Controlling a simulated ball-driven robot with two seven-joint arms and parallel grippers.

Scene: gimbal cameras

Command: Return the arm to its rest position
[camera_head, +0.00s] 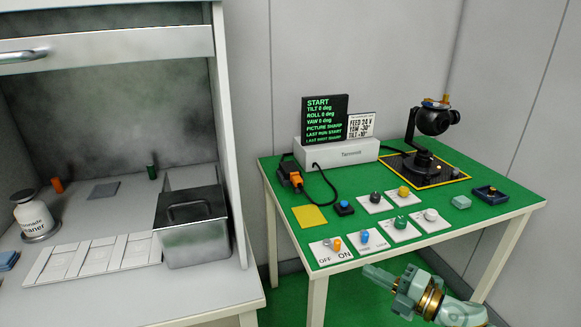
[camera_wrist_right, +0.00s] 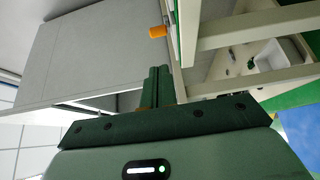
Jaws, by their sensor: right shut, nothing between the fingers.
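My right gripper (camera_head: 378,276) is in front of the green-topped table, low at its front edge, with its fingers pointing left. It is shut and empty. In the right wrist view its closed green fingers (camera_wrist_right: 156,82) point up, with nothing between them. Part of my right forearm shows behind it at the bottom right in the head view. My left gripper and arm are not in view.
The green table (camera_head: 360,180) holds a gimbal camera (camera_head: 433,122), a white box (camera_head: 338,152) with a display, and several knobs and switches near its front edge. A fume hood cabinet (camera_head: 237,150) stands at left. Green floor is free between them.

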